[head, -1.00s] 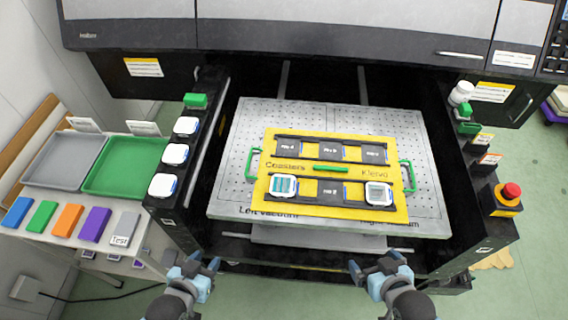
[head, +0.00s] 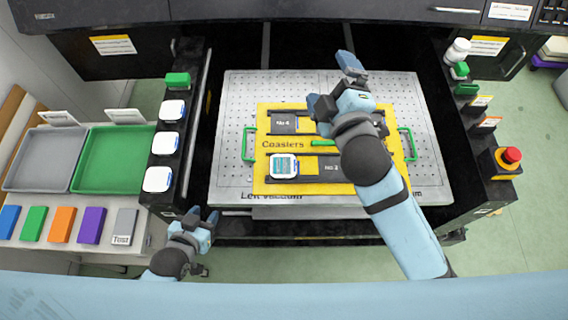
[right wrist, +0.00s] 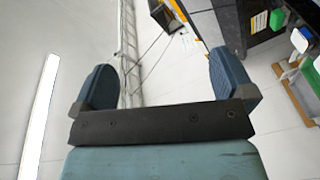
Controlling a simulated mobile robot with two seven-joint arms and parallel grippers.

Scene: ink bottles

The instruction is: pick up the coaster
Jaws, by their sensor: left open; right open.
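A white coaster with a teal print (head: 283,167) lies in the front left slot of the yellow board (head: 268,186) labelled Coasters. The front right slot of the board is hidden behind my right arm. My right gripper (head: 332,84) is open above the back part of the board, its fingers apart. In the right wrist view its fingers (right wrist: 165,85) have nothing between them, and that camera faces a pale wall, not the coaster. My left gripper (head: 202,221) is open and empty in front of the machine, left of the board and well away from it.
The board lies on a perforated metal plate (head: 232,128) between dark rails. White square pieces (head: 165,143) sit on the left rail. A grey tray (head: 45,160), a green tray (head: 112,160) and coloured blocks (head: 91,225) are at left. A red button (head: 511,155) stands at right.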

